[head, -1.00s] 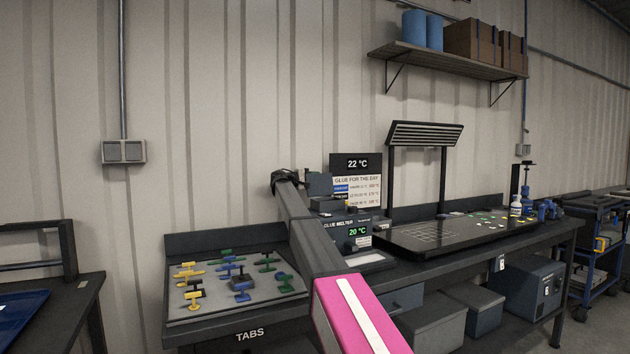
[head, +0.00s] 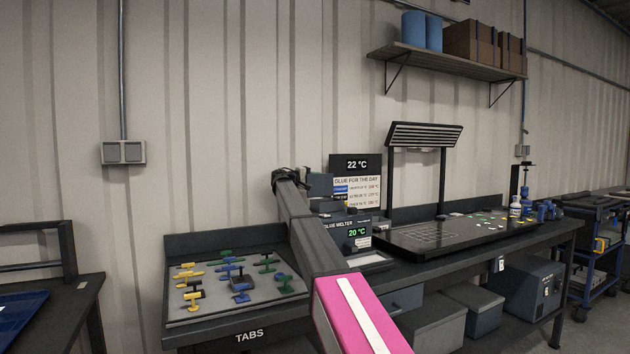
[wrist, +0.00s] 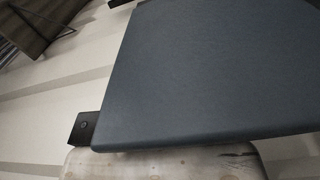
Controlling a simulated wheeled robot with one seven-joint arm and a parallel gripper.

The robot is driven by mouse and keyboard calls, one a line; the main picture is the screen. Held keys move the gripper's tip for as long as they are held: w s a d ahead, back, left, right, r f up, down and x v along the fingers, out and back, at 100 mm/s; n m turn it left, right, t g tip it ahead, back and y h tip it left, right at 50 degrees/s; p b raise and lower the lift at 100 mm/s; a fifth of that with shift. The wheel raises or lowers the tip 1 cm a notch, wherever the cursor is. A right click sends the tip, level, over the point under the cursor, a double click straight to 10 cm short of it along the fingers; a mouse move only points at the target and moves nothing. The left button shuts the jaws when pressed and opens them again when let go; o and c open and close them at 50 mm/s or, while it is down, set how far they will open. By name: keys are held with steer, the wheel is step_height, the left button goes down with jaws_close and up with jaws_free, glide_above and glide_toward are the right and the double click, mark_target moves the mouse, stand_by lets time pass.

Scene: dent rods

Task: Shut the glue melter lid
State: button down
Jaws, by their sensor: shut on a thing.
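The glue melter (head: 357,232) stands on the bench behind my arm, its display reading 20 °C. Its lid (head: 320,185) seems to be the slate-grey panel standing raised beside the end of my arm. In the wrist view the lid (wrist: 215,75) fills much of the picture as a flat blue-grey plate. A small dark fingertip (wrist: 83,128) of my gripper shows at its lower left edge. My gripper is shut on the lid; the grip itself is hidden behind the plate. My arm covers part of the melter in the head view.
A tray of coloured tabs (head: 235,310) lies left of the melter. A black worktop with a lamp frame (head: 425,132) stands to the right. A sign reading 22 °C (head: 357,165) stands behind the melter. A shelf (head: 445,62) hangs above.

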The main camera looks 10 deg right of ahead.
mark_target(321, 176)
steer(key=m, duration=0.1)
steer(key=s, duration=0.1)
steer(key=s+m, duration=0.1)
steer(key=shift+s+d+r+m, duration=0.2)
steer(key=shift+d+r+m, duration=0.1)
steer(key=shift+d, duration=0.05)
steer(key=s+m, duration=0.1)
steer(key=s+d+m, duration=0.1)
steer(key=m, duration=0.1)
steer(key=shift+s+r+m, duration=0.15)
steer(key=shift+s+m, duration=0.15)
steer(key=shift+s, duration=0.1)
steer(key=s+m, duration=0.2)
steer(key=shift+d+m, duration=0.3)
steer(key=shift+m, duration=0.1)
steer(key=shift+s+d+f+m, duration=0.25)
steer(key=shift+s+f+m, duration=0.1)
steer(key=shift+s+m, duration=0.35)
steer(key=shift+s+d+f+m, duration=0.2)
steer(key=shift+s+f+m, duration=0.15)
steer(key=shift+s+m, duration=0.35)
steer(key=c, duration=1.2)
jaws_free()
steer(key=shift+o, duration=0.2)
